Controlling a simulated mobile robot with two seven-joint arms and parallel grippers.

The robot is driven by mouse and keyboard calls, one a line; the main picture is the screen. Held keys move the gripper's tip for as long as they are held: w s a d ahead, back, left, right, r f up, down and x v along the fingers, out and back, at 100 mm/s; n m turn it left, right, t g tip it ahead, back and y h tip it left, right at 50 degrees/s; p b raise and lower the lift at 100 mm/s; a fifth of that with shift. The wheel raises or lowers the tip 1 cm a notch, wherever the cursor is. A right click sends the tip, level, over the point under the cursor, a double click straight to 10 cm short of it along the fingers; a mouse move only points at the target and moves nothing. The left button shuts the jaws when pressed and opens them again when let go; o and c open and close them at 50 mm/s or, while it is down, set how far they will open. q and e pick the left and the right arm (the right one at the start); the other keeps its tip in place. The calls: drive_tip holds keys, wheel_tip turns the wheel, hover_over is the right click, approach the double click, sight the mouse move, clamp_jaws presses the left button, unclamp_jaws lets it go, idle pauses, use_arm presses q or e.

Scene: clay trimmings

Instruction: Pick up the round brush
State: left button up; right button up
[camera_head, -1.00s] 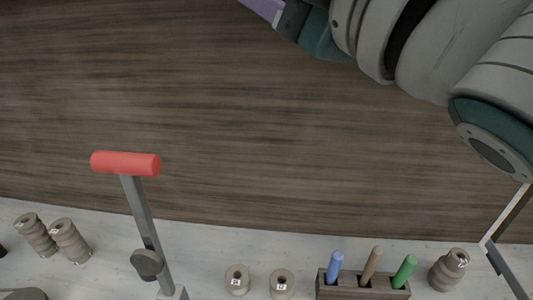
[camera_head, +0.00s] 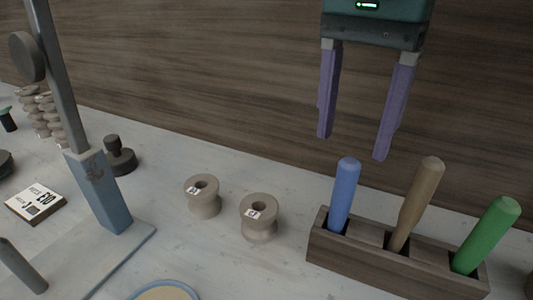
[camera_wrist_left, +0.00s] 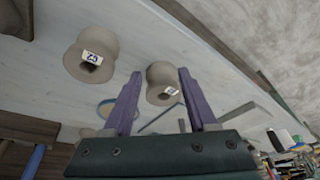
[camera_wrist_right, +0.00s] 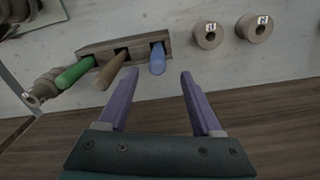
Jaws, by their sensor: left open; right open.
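A wooden holder (camera_head: 385,270) at the lower right of the head view bears three upright handles: blue (camera_head: 344,192), tan (camera_head: 417,203) and green (camera_head: 487,236). Their lower ends are hidden in the holder, so I cannot tell which is the round brush. My right gripper (camera_head: 352,148) is open and empty, pointing down above and behind the blue and tan handles. In the right wrist view the blue handle (camera_wrist_right: 157,58) lies just beyond the fingertips, apart from them. My left gripper (camera_wrist_left: 160,73) is open in the left wrist view, near a labelled spool (camera_wrist_left: 160,84).
Two labelled clay-coloured spools (camera_head: 202,197) (camera_head: 260,217) stand left of the holder. A grey post on a blue block (camera_head: 98,190) rises at the left. A dark stamp-like knob (camera_head: 118,156) and a label card (camera_head: 36,203) are nearby.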

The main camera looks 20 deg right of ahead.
sight(344, 186)
wheel_tip(344, 186, down, 3)
drive_tip(key=shift+a+f, duration=0.1)
drive_tip(key=shift+a, duration=0.05)
drive_tip(key=f, duration=0.3)
drive_tip(key=f+p, duration=0.1)
drive_tip(key=f, duration=0.1)
drive_tip(key=shift+s+d+f, duration=0.15)
drive_tip(key=shift+d, duration=0.1)
drive_tip(key=shift+c, duration=0.2)
clamp_jaws()
